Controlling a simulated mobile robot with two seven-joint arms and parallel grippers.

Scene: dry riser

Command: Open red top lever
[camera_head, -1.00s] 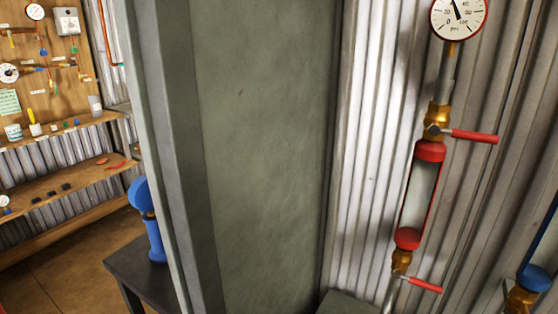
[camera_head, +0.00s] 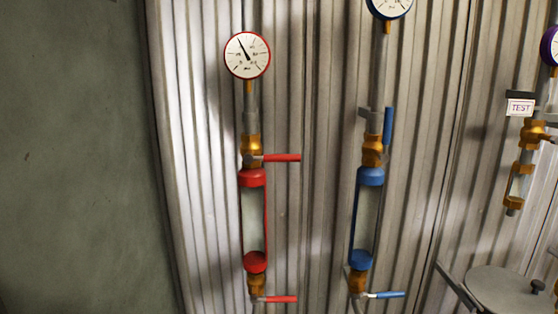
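The red top lever (camera_head: 282,158) sticks out level to the right from a brass valve (camera_head: 251,146) on the red riser. A red-rimmed gauge (camera_head: 247,55) sits above it on the grey pipe. Below is a red-capped sight glass (camera_head: 253,220) and a red bottom lever (camera_head: 281,299), which also points right. Neither of my grippers is in the head view.
To the right stands a blue riser with a gauge, a sight glass (camera_head: 368,218), an upright blue top lever (camera_head: 387,126) and a level bottom lever (camera_head: 390,295). Farther right are a TEST sign (camera_head: 520,107) and a round grey lid (camera_head: 506,290). A green-grey panel (camera_head: 75,150) fills the left.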

